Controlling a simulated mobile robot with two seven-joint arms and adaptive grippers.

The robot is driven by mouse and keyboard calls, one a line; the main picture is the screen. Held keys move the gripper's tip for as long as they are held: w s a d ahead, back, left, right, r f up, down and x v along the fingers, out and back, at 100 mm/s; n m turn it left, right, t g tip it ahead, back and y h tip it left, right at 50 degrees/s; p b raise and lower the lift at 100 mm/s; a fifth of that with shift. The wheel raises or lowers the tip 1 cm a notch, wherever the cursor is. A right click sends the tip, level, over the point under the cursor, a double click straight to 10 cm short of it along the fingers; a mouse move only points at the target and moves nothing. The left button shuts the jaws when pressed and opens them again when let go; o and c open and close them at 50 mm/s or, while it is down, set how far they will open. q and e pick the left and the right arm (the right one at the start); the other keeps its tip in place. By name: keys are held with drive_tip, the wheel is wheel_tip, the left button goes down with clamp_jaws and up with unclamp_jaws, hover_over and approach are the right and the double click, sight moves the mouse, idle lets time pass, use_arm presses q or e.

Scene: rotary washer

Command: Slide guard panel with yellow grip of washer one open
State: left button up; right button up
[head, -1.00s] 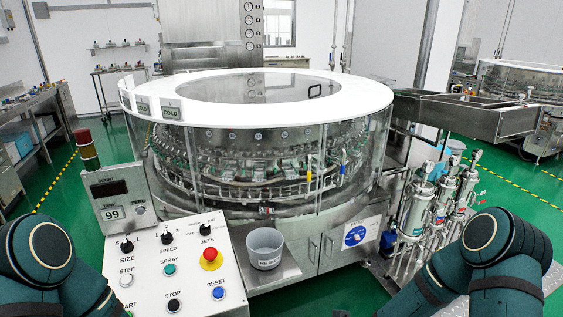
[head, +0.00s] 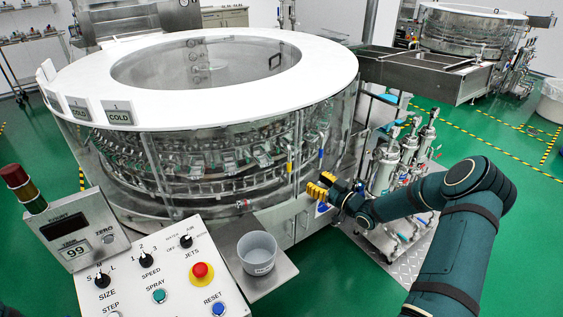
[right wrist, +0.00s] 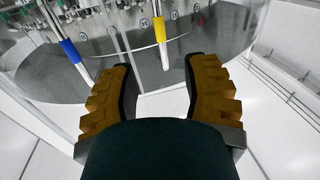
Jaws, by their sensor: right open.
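The washer (head: 200,150) is a large round machine with a white top ring and clear curved guard panels. A yellow grip (head: 290,168) stands upright on its front side, with a blue grip (head: 320,159) to its right. My right gripper (head: 318,188) is close to the panels, just below and beside these grips. In the right wrist view its fingers (right wrist: 162,75) are spread and empty. The yellow grip (right wrist: 160,30) appears ahead between the fingertips, apart from them; the blue grip (right wrist: 70,50) is beyond the left finger. My left gripper is not in view.
A control panel (head: 140,272) with knobs and a red button stands at the front left. A grey bucket (head: 258,253) sits on a metal shelf below the washer. Filter canisters (head: 388,168) stand right of the washer, near my right forearm. Green floor is free at right.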

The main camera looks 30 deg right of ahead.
sight(289, 171)
drive_tip(key=x, duration=1.2)
drive_tip(key=shift+w+a, duration=0.15)
drive_tip(key=shift+w, duration=0.15)
clamp_jaws()
